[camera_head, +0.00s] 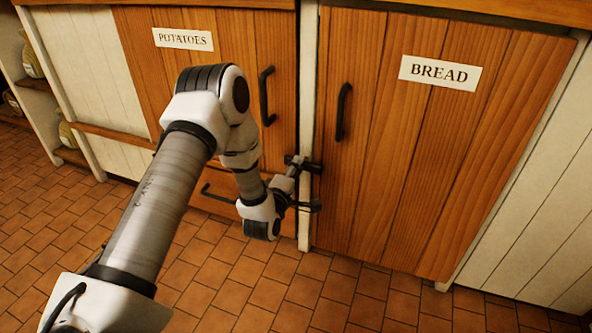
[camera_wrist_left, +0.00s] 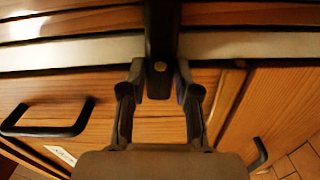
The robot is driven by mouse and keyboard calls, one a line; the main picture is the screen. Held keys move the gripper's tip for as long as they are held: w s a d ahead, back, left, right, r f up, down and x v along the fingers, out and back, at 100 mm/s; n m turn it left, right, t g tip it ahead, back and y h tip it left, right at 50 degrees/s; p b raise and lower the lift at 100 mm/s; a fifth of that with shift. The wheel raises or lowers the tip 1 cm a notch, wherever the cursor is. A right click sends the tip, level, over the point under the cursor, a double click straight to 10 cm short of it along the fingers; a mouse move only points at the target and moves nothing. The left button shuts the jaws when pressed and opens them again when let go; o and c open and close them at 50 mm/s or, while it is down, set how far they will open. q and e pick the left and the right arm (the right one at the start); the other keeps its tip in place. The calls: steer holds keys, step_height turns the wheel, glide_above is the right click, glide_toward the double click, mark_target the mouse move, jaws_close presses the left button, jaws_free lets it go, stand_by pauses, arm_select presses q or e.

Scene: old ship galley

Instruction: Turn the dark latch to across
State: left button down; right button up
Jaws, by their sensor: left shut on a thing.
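The dark latch (camera_wrist_left: 160,25) shows in the left wrist view as a dark bar with a small brass-coloured spot. It stands at right angles to the pale strip between the wooden fronts. My left gripper (camera_wrist_left: 159,82) is shut on it, one finger on each side. In the head view my left gripper (camera_head: 306,183) is at the pale post between the two doors, below their handles. There the latch cannot be told apart from the dark fingers. My right gripper is not in view.
The POTATOES door (camera_head: 222,60) is on the left and the BREAD door (camera_head: 400,150) on the right, both closed. Each has a black handle beside the pale post (camera_head: 308,80). A drawer handle (camera_head: 213,192) sits low on the left. The tiled floor (camera_head: 60,230) is clear.

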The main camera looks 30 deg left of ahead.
arm_select(q)
steer(key=shift+f+n, duration=0.1)
steer(key=shift+n, duration=0.4)
steer(key=c, duration=0.8)
jaws_free()
steer(key=shift+c, duration=0.2)
steer(key=shift+s, duration=0.1)
steer(key=v, duration=1.1)
steer(key=shift+s+d, duration=0.2)
steer(key=shift+s, duration=0.2)
